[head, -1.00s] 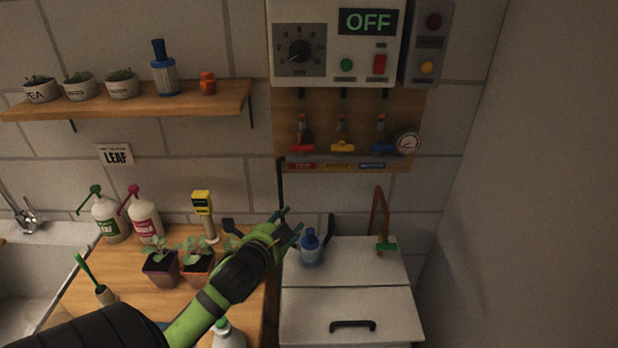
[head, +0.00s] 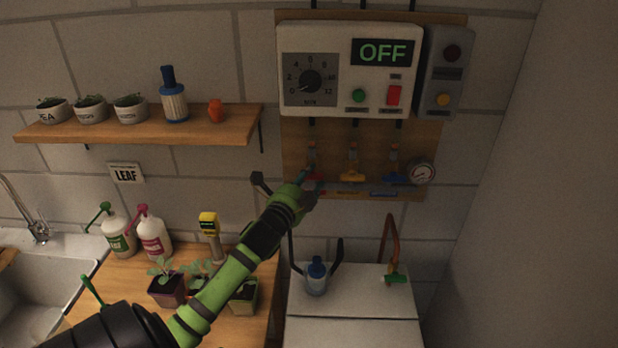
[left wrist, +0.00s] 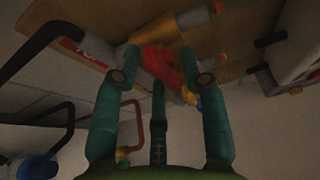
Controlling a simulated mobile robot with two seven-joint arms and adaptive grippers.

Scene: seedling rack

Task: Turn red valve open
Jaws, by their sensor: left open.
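The red valve (head: 314,176) is the leftmost of three valves on the wooden wall panel, partly hidden by my left gripper in the head view. In the left wrist view the red valve handle (left wrist: 162,66) shows just beyond and between my fingertips. My left gripper (head: 304,180) is open and close to the red valve; I cannot tell whether it touches. Its spread teal fingers also show in the left wrist view (left wrist: 168,62). The yellow valve (head: 352,176) and blue valve (head: 395,178) are to the right. My right gripper is not in view.
A control box (head: 335,105) reading OFF is above the valves. A round gauge (head: 421,173) is right of the blue valve. Below are a white cabinet (head: 352,331) with a blue bottle (head: 316,277), and a wooden counter (head: 235,330) with seedling pots.

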